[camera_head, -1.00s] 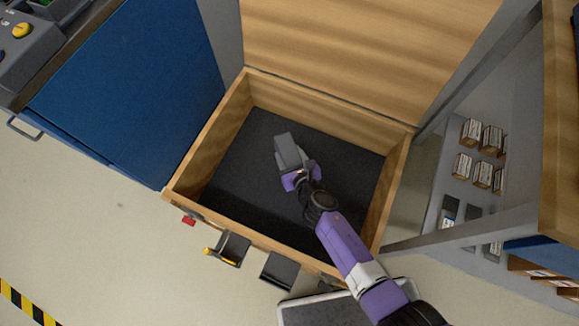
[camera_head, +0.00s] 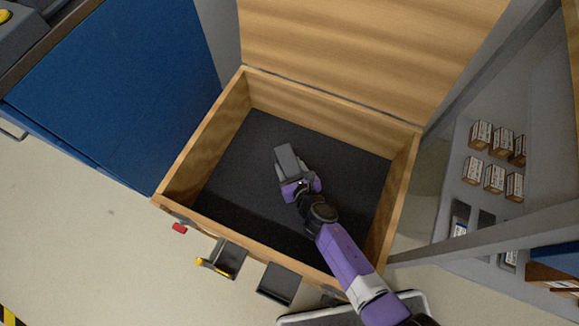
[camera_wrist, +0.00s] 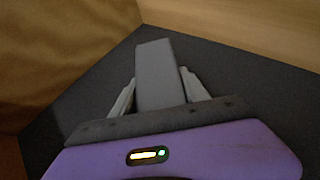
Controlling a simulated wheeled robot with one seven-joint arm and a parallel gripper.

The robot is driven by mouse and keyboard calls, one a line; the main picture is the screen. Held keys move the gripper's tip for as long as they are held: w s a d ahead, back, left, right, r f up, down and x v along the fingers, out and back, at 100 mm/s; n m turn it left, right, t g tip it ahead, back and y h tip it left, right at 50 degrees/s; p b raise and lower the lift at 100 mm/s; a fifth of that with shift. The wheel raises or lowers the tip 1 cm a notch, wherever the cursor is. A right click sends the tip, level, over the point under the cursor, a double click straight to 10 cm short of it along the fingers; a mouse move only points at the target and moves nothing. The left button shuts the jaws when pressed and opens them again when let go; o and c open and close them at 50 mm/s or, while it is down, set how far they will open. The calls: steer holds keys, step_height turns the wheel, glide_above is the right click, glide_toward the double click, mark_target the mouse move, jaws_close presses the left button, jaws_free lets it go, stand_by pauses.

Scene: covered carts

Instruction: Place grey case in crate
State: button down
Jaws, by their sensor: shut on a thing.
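The grey case (camera_head: 286,158) is a small grey block held at the end of my arm, inside the outline of the wooden crate (camera_head: 265,245). My gripper (camera_head: 292,176) is shut on it. In the wrist view the case (camera_wrist: 157,75) sticks out between the two fingers of my gripper (camera_wrist: 158,92), with the dark crate floor and wooden walls beyond it. The crate is open, with a dark floor and its lid raised at the back. I cannot tell whether the case touches the floor. The finger pads are partly hidden by the case.
Blue panels (camera_head: 110,85) stand left of the crate. A grey shelf unit with small boxes (camera_head: 480,136) stands to the right. Small dark bins (camera_head: 278,284) hang on the crate's front. The crate floor around the case is bare.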

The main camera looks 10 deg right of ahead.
steer(key=shift+f, duration=0.15)
steer(key=c, duration=0.6)
jaws_free()
steer(key=shift+r, duration=0.2)
steer(key=p+v, duration=0.5)
steer(key=v, duration=0.7)
